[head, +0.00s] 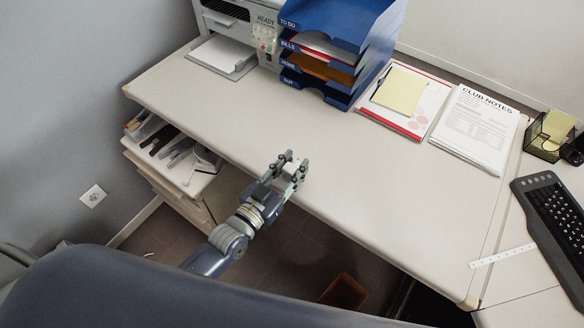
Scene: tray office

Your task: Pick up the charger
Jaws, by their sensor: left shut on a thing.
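My left gripper (292,167) is in the middle of the view, over the front edge of the desk (330,150). It is shut on a small pale thing, mostly hidden between the fingers. This appears to be the charger, though its shape is hard to make out. No other charger shows clearly on the desk. My right gripper is not in view.
An open drawer (187,187) under the desk's left end holds several small items. A printer (222,22), a blue letter tray (350,88), papers (476,128), a note holder (549,136) and a keyboard (552,215) stand on the desk. Its middle is clear.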

